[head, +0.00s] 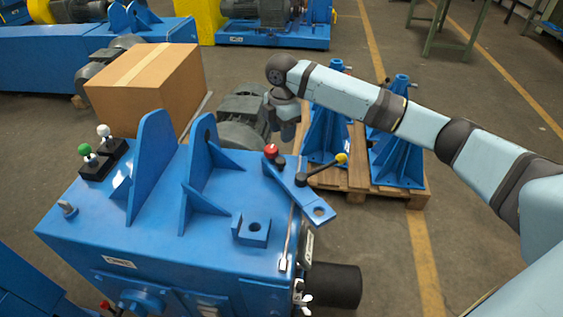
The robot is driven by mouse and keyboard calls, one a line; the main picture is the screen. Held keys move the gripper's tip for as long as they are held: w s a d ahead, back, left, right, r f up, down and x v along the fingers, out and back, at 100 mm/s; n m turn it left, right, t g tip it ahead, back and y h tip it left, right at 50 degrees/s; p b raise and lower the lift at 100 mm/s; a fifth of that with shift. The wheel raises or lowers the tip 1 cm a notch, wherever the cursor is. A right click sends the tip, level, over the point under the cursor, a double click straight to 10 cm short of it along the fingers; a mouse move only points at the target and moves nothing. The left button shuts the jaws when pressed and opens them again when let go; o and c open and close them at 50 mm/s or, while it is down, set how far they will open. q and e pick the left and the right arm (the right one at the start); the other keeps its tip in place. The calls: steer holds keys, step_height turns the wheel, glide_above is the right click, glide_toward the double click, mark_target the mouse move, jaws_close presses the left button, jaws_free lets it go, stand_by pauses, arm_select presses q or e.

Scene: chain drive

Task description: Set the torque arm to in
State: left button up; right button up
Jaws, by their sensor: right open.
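A flat blue bar (295,190), which looks like the torque arm, lies at the right edge of the blue machine's top (150,235). Its near end has a round hole and sticks out past the edge, apart from a blue block with a hole (253,231). A red knob (271,151) stands at its far end. A black lever with a yellow knob (341,158) points right beside it. My right gripper (288,133) is open and empty, pointing down just beyond the red knob. Its fingertips are small and dark. My left gripper is not in view.
Two upright blue plates (151,165) rise from the machine top. Green and white knobbed levers (85,150) are at its left. Beyond stand a cardboard box (148,82), a grey motor (240,118) and a pallet (358,182) with blue stands.

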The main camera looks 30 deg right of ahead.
mark_target(282, 159)
step_height(282, 159, down, 6)
steer(key=shift+f+b, duration=0.2)
steer(key=shift+b, duration=0.55)
step_height(282, 159, down, 4)
steer(key=shift+r+b, duration=0.15)
steer(key=shift+b, duration=0.35)
steer(key=shift+f, duration=0.5)
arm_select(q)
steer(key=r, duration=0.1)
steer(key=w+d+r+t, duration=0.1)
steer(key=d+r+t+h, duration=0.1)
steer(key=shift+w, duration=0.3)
arm_select(e)
jaws_close()
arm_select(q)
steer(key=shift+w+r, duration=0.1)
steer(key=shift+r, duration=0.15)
